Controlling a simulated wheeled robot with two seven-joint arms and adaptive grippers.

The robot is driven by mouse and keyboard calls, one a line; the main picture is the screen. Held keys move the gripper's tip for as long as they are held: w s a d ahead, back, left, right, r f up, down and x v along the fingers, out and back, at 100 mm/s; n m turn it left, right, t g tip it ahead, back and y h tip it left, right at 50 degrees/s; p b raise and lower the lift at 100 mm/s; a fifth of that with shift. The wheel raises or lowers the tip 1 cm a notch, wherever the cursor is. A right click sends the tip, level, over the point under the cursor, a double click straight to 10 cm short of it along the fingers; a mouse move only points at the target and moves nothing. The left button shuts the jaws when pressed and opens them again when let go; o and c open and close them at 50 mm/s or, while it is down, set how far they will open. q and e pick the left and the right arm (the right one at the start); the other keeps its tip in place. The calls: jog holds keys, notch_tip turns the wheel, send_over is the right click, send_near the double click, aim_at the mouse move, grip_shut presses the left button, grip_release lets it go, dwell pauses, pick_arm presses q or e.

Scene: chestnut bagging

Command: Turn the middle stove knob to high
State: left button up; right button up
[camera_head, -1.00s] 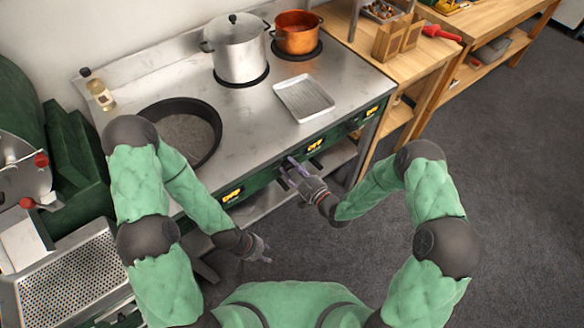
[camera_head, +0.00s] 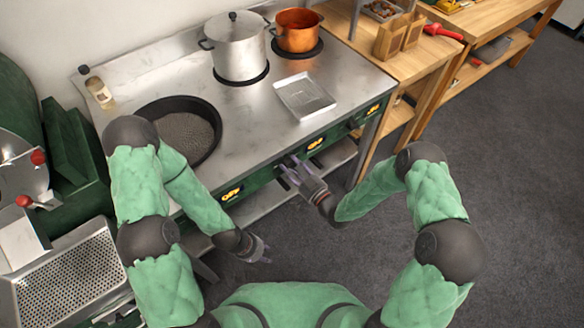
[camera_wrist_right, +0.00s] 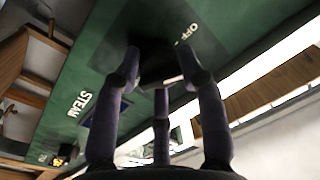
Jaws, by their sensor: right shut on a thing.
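The stove (camera_head: 255,115) has a green front with several lit displays. My right gripper (camera_head: 290,166) is at the front, just left of the middle display (camera_head: 315,144). It is shut on the dark middle knob (camera_wrist_right: 158,68), with fingers on both sides in the right wrist view; the fingertips (camera_wrist_right: 163,80) reach the panel. White "OFF" and "STEAM" lettering shows on the green panel around it. The knob's pointer cannot be made out, and the hand hides the knob in the head view. My left gripper (camera_head: 264,250) hangs empty and looks open, low in front of the stove.
On the stove top stand a dark pan (camera_head: 185,128), a lidded steel pot (camera_head: 238,48), a copper pot (camera_head: 298,32), a metal tray (camera_head: 304,96) and a bottle (camera_head: 100,92). A perforated tray (camera_head: 72,281) is at lower left. Wooden tables stand right; the grey floor is clear.

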jog(key=m, duration=0.4)
jog(key=shift+w+d, duration=0.1)
jog(key=shift+w, duration=0.05)
jog(key=m+t, duration=0.1)
jog(key=m, duration=0.3)
jog(key=shift+m+b, duration=0.35)
jog(key=shift+m, duration=0.05)
jog(key=m, duration=0.4)
jog(key=shift+m+h, duration=0.4)
jog(key=m, duration=0.4)
jog(key=shift+t+p, duration=0.3)
jog(key=shift+p, duration=0.05)
jog(key=m, duration=0.3)
jog(key=shift+m+h+p, duration=0.35)
jog(key=shift+m+h, duration=0.05)
jog(key=m, duration=0.3)
jog(key=shift+s+m+p, duration=0.2)
jog(key=shift+m+p, duration=0.2)
jog(key=m+p, duration=0.1)
jog(key=m, duration=0.3)
jog(key=shift+h, duration=0.3)
jog(key=shift+s+a+f+m+p, duration=0.1)
jog(key=shift+m+p, duration=0.05)
jog(key=shift+m, duration=0.6)
jog(key=shift+a+m+p, duration=0.1)
jog(key=shift+m+p, duration=0.05)
jog(key=shift+m, duration=0.6)
